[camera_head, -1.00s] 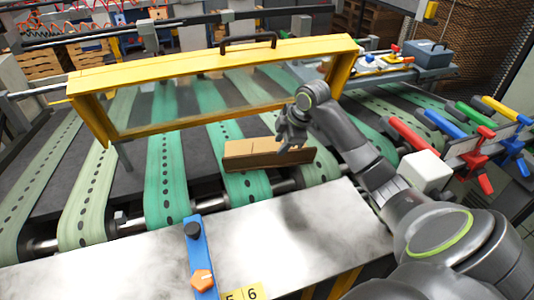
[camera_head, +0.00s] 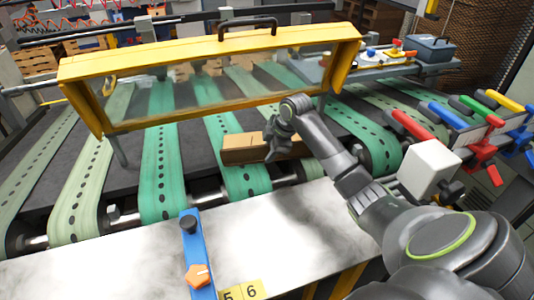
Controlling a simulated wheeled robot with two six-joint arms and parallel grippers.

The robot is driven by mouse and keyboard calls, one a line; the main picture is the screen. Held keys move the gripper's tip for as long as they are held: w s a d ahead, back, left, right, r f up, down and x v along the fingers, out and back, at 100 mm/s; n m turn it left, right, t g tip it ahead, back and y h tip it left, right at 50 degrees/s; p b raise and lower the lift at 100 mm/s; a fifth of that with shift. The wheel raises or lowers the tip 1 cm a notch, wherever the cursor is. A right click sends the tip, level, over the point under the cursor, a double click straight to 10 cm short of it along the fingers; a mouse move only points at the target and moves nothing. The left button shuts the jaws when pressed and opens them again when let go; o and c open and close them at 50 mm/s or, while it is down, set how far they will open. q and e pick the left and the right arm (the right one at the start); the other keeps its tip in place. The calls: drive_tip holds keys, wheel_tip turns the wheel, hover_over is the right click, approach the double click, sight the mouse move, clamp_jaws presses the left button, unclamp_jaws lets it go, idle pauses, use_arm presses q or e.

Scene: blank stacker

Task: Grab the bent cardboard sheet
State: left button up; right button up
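The bent cardboard sheet (camera_head: 240,149) is brown and lies across the green belts in the middle, below the yellow-framed guard. My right gripper (camera_head: 272,152) is at the sheet, in front of its middle, and hides part of it. The fingers point down and look dark against the cardboard. I cannot tell whether they are open or shut, or whether they touch the sheet. The sheet's right part shows behind my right arm. My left gripper is not in view.
The yellow guard frame (camera_head: 210,52) with a clear pane stands just behind the sheet. A metal plate (camera_head: 270,235) lies in front, with a blue bar (camera_head: 198,255) on it. Coloured levers (camera_head: 412,128) and a white box (camera_head: 430,168) are at the right.

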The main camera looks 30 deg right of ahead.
drive_tip(key=shift+f, duration=0.1)
clamp_jaws()
idle(0.6)
